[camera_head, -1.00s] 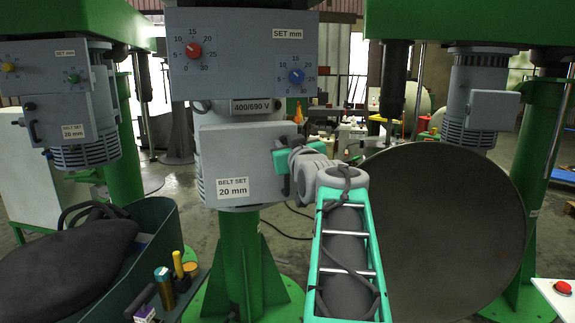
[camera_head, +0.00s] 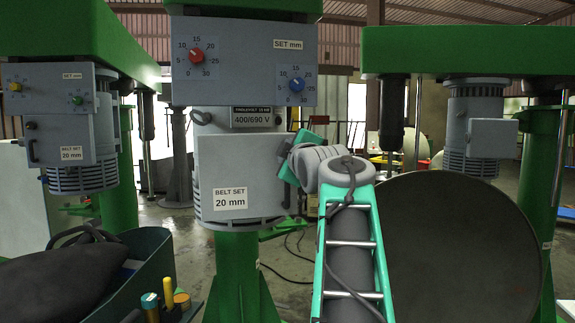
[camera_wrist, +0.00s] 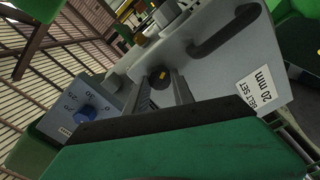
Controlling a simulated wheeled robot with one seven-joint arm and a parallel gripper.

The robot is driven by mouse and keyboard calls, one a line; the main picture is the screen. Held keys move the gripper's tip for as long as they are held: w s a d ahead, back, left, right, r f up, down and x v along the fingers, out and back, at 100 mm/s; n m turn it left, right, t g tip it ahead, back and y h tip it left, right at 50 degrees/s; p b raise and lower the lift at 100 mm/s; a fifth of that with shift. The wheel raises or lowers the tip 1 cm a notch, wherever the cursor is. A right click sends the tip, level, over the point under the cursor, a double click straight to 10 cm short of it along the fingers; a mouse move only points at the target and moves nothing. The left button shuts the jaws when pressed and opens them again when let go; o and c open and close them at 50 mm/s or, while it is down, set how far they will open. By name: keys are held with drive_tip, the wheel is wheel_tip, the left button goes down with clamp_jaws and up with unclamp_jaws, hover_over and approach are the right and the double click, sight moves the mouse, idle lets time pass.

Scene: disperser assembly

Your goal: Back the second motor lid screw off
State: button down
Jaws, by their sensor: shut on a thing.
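The grey motor lid (camera_head: 240,172), labelled BELT SET 20 mm, is on the front of the central motor. In the head view my gripper (camera_head: 290,150) is at the lid's upper right corner, and the arm hides the screw there. The fingers are shut on this screw at the lid's edge. The lid (camera_wrist: 225,70) and its dark handle (camera_wrist: 225,32) lie beyond. Whether the screw has left its hole cannot be told.
A control panel with a red knob (camera_head: 196,56) and a blue knob (camera_head: 297,84) is just above the lid. A large dark disc (camera_head: 460,245) stands at right. A green bin (camera_head: 150,250) is at lower left. Similar machines stand on both sides.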

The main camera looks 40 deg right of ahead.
drive_tip(key=n+b, duration=0.3)
drive_tip(key=n, duration=0.2)
drive_tip(key=shift+f, duration=0.15)
drive_tip(key=shift+n, duration=0.4)
drive_tip(key=c, duration=1.1)
unclamp_jaws()
drive_tip(key=b+v, duration=0.1)
drive_tip(key=v, duration=0.6)
drive_tip(key=shift+s+a, duration=0.2)
drive_tip(key=shift+s, duration=0.15)
